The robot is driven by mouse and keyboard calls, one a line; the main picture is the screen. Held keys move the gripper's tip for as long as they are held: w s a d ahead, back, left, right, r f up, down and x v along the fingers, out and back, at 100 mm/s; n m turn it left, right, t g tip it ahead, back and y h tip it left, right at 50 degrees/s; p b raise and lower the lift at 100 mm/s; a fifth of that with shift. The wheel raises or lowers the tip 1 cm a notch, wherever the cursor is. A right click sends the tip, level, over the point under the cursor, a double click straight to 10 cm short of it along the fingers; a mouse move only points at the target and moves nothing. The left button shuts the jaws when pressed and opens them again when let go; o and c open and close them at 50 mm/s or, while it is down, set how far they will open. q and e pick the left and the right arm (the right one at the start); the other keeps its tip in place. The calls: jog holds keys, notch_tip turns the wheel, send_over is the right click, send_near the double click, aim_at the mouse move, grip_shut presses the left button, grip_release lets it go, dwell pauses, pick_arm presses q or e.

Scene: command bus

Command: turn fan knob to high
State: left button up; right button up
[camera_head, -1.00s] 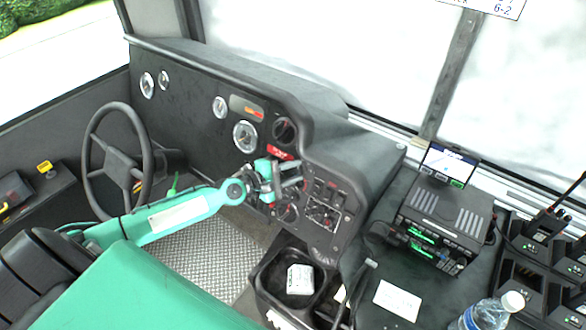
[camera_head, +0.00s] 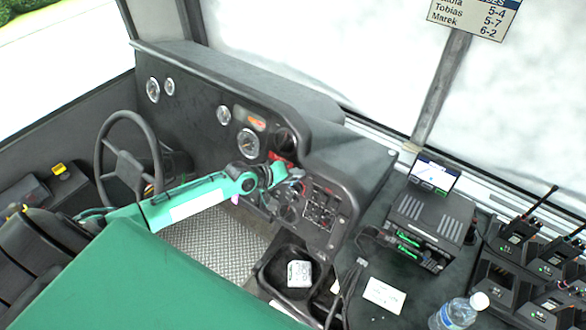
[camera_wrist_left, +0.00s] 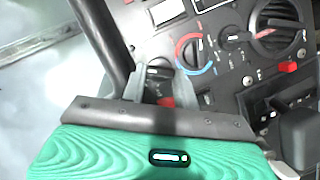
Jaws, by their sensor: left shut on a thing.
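My left gripper (camera_head: 284,188) reaches in from the left to the dashboard's control panel (camera_head: 330,222). In the left wrist view its two grey fingers (camera_wrist_left: 160,88) stand either side of a small dark knob (camera_wrist_left: 158,68) and are shut on it. I take this to be the fan knob; its label and pointer are not readable. A red part shows between the fingers. A second knob (camera_wrist_left: 194,52) with a red and blue ring sits just right of the fingers. The head view largely hides the held knob behind the gripper. My right gripper is not in view.
The steering wheel (camera_head: 124,158) stands left of my arm. A dark bin (camera_head: 270,275) with a white item is below the panel. A radio unit (camera_head: 428,228) with a small screen, a water bottle (camera_head: 455,315) and several handheld radios (camera_head: 518,228) lie to the right.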

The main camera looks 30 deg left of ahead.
pick_arm(q)
jog(key=m+p, duration=0.1)
jog(key=m+y+p, duration=0.1)
jog(key=p, duration=0.1)
jog(key=m+p, duration=0.1)
jog(key=shift+d+r+m+g+y+p, duration=0.25)
jog(key=shift+r+m+g+y+p, duration=0.05)
jog(key=shift+d+f+m+y+p, duration=0.15)
jog(key=shift+m+y+p, duration=0.65)
jog(key=shift+m+p, duration=0.55)
jog(key=o, duration=1)
jog(key=b+v, duration=0.3)
jog(key=v, duration=1)
jog(key=shift+s+r, duration=0.15)
jog(key=shift+r, duration=0.25)
